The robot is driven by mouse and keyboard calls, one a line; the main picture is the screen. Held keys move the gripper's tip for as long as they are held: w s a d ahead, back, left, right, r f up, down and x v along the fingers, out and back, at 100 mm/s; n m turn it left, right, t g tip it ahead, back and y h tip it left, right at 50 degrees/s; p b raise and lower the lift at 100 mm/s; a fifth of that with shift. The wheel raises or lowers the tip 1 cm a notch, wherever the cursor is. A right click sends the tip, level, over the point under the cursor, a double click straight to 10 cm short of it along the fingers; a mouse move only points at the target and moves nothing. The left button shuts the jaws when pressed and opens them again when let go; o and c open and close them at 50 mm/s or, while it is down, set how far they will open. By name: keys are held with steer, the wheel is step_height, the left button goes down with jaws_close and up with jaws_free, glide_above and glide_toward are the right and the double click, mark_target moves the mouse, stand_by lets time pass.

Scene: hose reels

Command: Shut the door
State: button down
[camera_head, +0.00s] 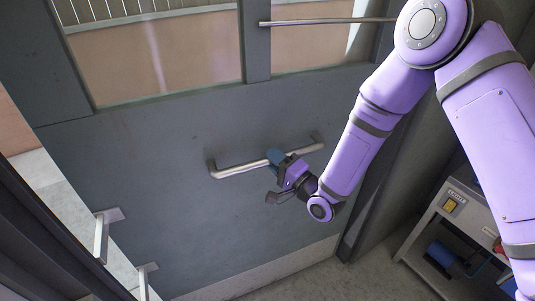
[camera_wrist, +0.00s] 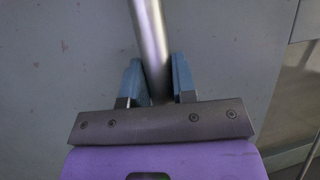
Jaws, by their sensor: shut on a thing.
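The grey door (camera_head: 190,130) with glass panes in its upper part fills the middle of the head view. It stands ajar, with a gap to the frame at its left edge. A metal bar handle (camera_head: 238,168) runs across the door below the panes. My gripper (camera_head: 276,158) is shut on this handle near its middle. In the wrist view, the blue fingers of my gripper (camera_wrist: 156,78) lie on both sides of the handle bar (camera_wrist: 148,30). The door surface (camera_wrist: 70,50) shows behind it. The part of the bar between the fingers is partly hidden.
A grey cabinet (camera_head: 424,222) with blue items inside stands at the lower right. The dark door frame (camera_head: 50,235) is at the lower left, with metal brackets (camera_head: 102,235) beside the gap. A second thin bar (camera_head: 330,21) crosses the upper panes. Pale floor shows along the bottom.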

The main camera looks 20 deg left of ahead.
steer(key=s+d+n+g+y, duration=0.1)
steer(key=s+d+n+g, duration=0.1)
steer(key=d, duration=0.4)
steer(key=shift+s+d+g, duration=0.35)
steer(key=shift+s+g, duration=0.25)
steer(key=shift+s, duration=0.6)
steer(key=shift+d+f, duration=0.1)
steer(key=c, duration=0.9)
jaws_free()
steer(key=shift+d, duration=0.1)
steer(key=v, duration=1)
steer(key=shift+s+d+f, duration=0.1)
steer(key=shift+d+f, duration=0.05)
steer(key=shift+d, duration=0.2)
